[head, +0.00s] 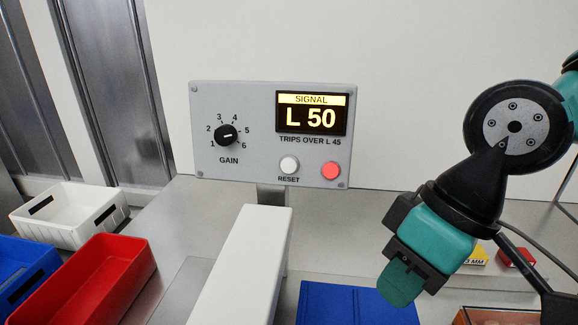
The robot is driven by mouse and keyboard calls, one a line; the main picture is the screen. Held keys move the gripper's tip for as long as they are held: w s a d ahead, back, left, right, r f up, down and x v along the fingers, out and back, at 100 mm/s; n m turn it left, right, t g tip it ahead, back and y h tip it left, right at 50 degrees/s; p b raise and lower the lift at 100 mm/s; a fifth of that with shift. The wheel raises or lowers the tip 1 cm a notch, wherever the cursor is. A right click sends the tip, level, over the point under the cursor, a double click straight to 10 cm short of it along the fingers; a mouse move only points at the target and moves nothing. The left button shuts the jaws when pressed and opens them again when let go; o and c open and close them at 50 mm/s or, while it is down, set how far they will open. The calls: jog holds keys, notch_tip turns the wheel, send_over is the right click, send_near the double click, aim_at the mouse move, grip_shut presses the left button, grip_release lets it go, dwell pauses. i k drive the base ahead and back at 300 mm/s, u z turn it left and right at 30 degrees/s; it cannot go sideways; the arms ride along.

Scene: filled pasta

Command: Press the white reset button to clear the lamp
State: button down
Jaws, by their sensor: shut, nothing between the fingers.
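The white round reset button (289,165) sits on a grey control panel (205,165), above the word RESET. A red round lamp (330,171) is to its right and looks bright. The panel display (311,114) reads SIGNAL, L 50, above the print TRIPS OVER L 45. A black gain knob (227,135) points at about 5. My gripper (402,288) is at the lower right, pointing down, shut and empty. It is well apart from the panel and the button.
A white beam-like block (250,250) extends toward me below the panel. White (75,218), red (95,270) and blue (20,270) bins stand at left. A blue mat or tray (345,305) lies below my gripper. Small yellow and red items (518,257) sit at right.

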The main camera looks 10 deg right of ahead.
aim_at(288, 165)
jog(key=z, duration=1.5)
jog(key=k, duration=0.6)
jog(key=u, duration=1.05)
